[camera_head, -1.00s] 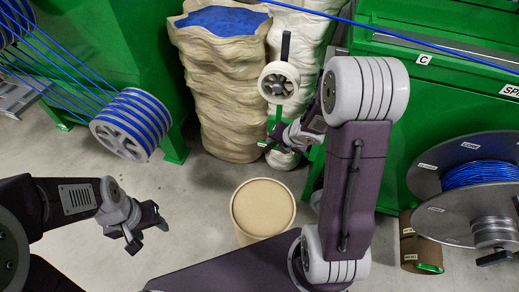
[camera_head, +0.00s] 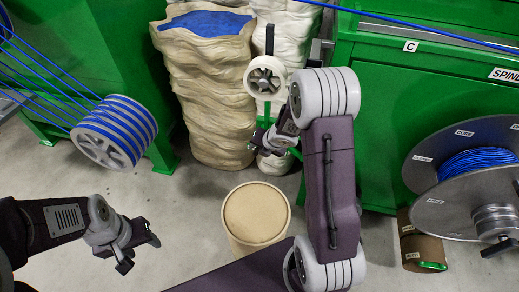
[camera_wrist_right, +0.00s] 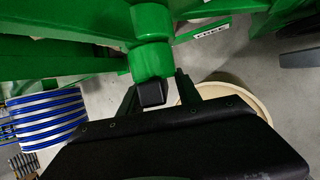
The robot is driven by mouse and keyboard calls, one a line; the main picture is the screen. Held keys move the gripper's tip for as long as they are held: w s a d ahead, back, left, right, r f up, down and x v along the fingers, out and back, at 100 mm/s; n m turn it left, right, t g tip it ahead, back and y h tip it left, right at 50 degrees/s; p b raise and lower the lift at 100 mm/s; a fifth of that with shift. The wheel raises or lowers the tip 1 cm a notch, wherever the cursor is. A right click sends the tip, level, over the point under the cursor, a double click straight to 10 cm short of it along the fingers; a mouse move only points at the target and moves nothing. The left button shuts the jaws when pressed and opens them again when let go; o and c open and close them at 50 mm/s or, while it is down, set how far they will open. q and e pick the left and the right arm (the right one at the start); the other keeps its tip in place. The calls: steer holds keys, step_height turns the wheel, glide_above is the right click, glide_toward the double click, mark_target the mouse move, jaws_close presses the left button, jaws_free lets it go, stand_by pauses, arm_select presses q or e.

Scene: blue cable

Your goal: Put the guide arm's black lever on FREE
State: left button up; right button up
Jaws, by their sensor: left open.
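A guide wheel (camera_head: 265,78) with a pale rim stands in front of the white sack, with an upright black bar (camera_head: 269,40) above it. Green parts of its mount show just below. My right gripper (camera_head: 263,143) is below the wheel at this mount. In the right wrist view a small black block (camera_wrist_right: 152,93), possibly the lever, sits under a green cylinder (camera_wrist_right: 151,55), between the spread fingers of my right gripper (camera_wrist_right: 157,88). I cannot tell whether a finger touches it. My left gripper (camera_head: 140,255) is open and empty over the floor at left.
A round tan drum (camera_head: 256,213) stands on the floor below my right arm. A blue-wound roller (camera_head: 118,132) is at left, and a large cable reel (camera_head: 468,180) at right. A green cabinet (camera_head: 375,120) stands behind my right arm. Bare floor lies at centre left.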

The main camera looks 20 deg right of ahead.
jaws_close()
stand_by(1.3)
